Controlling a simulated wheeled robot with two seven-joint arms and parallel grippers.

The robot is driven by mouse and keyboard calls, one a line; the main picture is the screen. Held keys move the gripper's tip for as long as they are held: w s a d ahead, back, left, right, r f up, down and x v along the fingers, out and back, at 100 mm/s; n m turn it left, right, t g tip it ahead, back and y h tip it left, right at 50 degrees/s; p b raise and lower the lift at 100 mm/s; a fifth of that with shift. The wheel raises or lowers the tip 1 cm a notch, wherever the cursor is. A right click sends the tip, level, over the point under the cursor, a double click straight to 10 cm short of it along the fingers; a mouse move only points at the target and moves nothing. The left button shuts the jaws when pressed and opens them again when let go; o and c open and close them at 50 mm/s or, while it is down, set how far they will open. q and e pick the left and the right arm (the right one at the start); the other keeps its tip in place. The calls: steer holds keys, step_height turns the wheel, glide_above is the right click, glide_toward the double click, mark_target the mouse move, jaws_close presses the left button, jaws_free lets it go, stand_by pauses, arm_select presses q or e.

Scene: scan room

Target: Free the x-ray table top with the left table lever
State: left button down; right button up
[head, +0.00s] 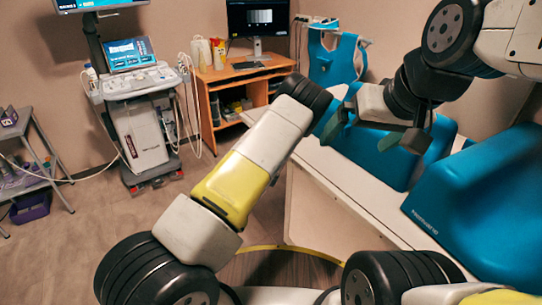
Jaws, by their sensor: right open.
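The x-ray table top (366,196) is a pale slab with a light edge at the right, carrying blue padded blocks (480,195). Its light side panel (320,215) drops to the floor. I cannot make out the left table lever; it may be hidden behind my arm or out of view. My right gripper (376,137) hangs over the table top, open, with its fingers apart and nothing visible between them. My left arm crosses the middle of the picture and ends in a dark joint near the table's far edge; its gripper does not show.
An ultrasound cart (140,125) stands at the left, next to a wooden desk (240,90) with a monitor (258,18). A grey shelf trolley (28,170) is at the far left. A blue apron (333,60) hangs at the back.

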arm_select(q)
steer(key=shift+s+a+r, duration=0.1)
steer(key=shift+a+r, duration=0.15)
stand_by(0.6)
